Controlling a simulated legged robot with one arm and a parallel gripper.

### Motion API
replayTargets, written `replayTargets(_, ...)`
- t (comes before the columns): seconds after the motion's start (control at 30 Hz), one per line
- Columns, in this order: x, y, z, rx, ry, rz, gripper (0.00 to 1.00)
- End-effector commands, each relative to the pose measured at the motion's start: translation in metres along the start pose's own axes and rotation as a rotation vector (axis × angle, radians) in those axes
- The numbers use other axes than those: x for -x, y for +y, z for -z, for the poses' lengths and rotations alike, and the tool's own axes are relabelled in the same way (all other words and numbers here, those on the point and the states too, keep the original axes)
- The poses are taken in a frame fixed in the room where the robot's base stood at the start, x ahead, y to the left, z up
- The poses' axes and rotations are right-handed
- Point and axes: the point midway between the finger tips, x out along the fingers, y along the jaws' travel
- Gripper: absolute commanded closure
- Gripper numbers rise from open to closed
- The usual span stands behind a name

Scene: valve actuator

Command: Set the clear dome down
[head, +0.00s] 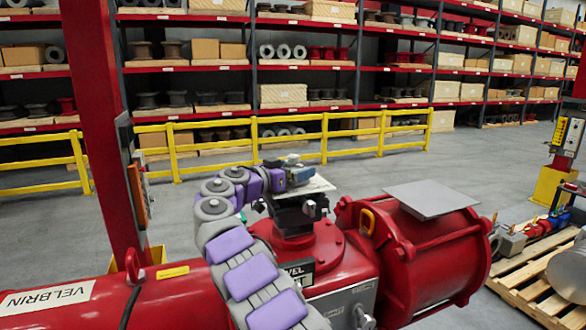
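I cannot make out the clear dome in the head view. My gripper (300,175) is at the end of my purple and grey arm, just above the black fitting (290,215) on top of the red valve actuator (325,248). The gripper's fingers are small and partly hidden by my own arm links, so I cannot tell whether they are open or hold anything. A pale flat plate (318,187) shows just behind and below the gripper. A grey square plate (432,199) lies on top of the actuator's red cylinder (425,255) to the right.
A red post (98,110) stands close on the left. A yellow railing (300,135) and stocked shelves (290,62) are behind the actuator. A wooden pallet (540,290) with parts is at right. Grey floor (480,165) between them is clear.

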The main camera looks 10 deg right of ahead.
Motion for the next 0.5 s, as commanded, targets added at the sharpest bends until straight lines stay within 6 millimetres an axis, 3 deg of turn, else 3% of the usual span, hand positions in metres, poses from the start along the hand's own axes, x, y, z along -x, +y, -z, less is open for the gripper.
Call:
replayTargets(0.33, 0.006, 0.003, 0.007, -0.005, 0.009, 0.002, 0.0)
replayTargets(0.5, 0.023, 0.001, 0.006, -0.006, 0.012, 0.006, 0.0)
